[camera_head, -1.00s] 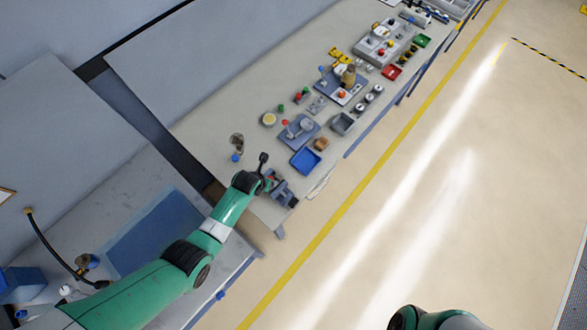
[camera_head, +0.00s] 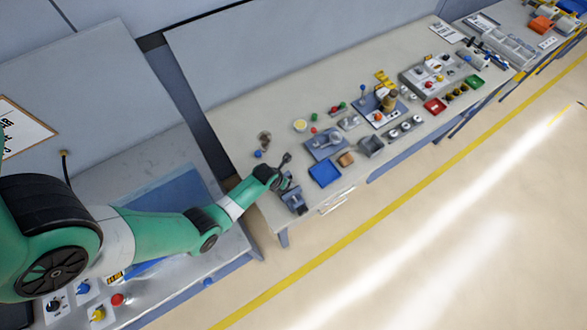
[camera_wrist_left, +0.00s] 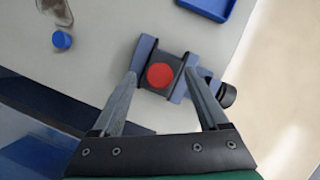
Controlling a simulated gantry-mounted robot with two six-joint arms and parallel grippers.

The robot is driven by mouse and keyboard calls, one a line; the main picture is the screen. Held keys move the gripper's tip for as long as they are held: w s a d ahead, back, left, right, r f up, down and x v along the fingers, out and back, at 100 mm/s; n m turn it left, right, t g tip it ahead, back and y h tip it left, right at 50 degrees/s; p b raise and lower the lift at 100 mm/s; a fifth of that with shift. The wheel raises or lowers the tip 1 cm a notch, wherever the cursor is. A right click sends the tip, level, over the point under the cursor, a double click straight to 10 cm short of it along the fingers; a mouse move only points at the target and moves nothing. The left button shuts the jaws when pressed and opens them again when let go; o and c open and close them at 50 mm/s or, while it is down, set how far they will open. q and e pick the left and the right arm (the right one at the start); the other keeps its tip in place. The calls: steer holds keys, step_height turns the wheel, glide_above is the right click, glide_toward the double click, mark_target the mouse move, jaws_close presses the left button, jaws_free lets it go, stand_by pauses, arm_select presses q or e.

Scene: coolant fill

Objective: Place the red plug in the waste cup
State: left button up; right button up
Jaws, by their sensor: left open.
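A round red piece, which looks like the red plug (camera_wrist_left: 160,76), sits on a dark grey-blue fixture (camera_wrist_left: 178,56) in the left wrist view. The fixture also shows at the near left end of the long bench in the head view (camera_head: 295,203). My left gripper (camera_wrist_left: 161,90) is open and empty, with one finger on each side of the red plug in the picture; the height gap is hard to judge. In the head view the left gripper (camera_head: 284,176) is beside the fixture. I cannot tell which thing is the waste cup. My right gripper is not in view.
A blue tray (camera_head: 324,173) and a grey bin (camera_head: 371,146) stand farther along the bench (camera_head: 245,95). A small blue cap (camera_wrist_left: 62,40) lies left of the fixture, beside a brownish object (camera_wrist_left: 57,12). A black knob (camera_wrist_left: 227,95) sticks out right of the fixture.

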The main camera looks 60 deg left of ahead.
arm_select(q)
steer(key=shift+f, duration=0.45)
steer(key=shift+r, duration=0.1)
jaws_close()
steer(key=shift+r, duration=0.1)
